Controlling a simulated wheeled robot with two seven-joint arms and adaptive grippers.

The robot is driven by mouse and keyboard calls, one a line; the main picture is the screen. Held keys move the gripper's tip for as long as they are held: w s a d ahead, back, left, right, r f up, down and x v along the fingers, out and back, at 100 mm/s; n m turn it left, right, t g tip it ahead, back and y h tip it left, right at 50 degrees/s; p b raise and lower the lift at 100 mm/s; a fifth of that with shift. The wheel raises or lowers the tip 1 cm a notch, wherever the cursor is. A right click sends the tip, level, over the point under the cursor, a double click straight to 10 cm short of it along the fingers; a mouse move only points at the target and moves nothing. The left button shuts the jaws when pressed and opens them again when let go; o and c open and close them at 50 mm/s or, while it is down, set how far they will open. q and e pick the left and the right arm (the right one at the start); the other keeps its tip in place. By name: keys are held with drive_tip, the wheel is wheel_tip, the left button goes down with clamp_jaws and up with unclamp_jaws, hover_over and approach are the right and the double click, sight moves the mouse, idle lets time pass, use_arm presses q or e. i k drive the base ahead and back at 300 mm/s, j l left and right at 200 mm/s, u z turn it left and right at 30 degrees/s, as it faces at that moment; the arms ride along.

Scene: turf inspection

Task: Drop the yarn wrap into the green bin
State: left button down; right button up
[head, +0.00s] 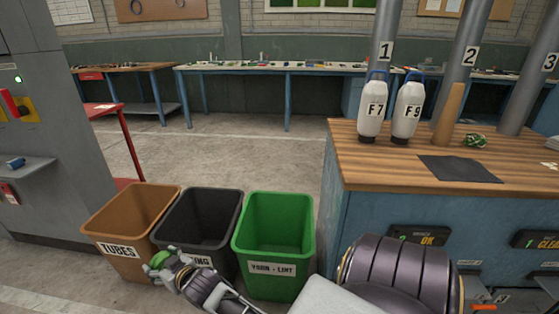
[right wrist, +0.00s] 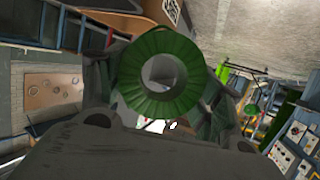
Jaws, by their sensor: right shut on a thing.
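My right gripper (head: 166,266) is shut on the green yarn wrap (head: 160,257), which shows at its fingertips in the head view. In the right wrist view the yarn wrap (right wrist: 165,106) is a ribbed green ring with a pale round opening, held between the fingers. In the head view it is in front of the brown and black bins, left of the green bin (head: 273,225). The green bin is open-topped, labelled "YARN - LINT", and looks empty where I can see inside. My left gripper is not in view.
A brown bin (head: 119,250) labelled "TUBES" and a black bin (head: 185,225), its label partly hidden, stand left of the green one. A wood-topped bench (head: 380,165) on the right carries two white bottles (head: 374,108), a tan cone (head: 450,115) and a small green bundle (head: 475,140).

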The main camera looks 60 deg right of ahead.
sight(277, 249)
drive_tip(key=i+j+z, duration=0.1)
drive_tip(key=i+z, duration=0.3)
drive_tip(key=i+j+z, duration=0.15)
drive_tip(key=z, duration=0.3)
drive_tip(key=i+j+z, duration=0.25)
drive_tip(key=z, duration=0.15)
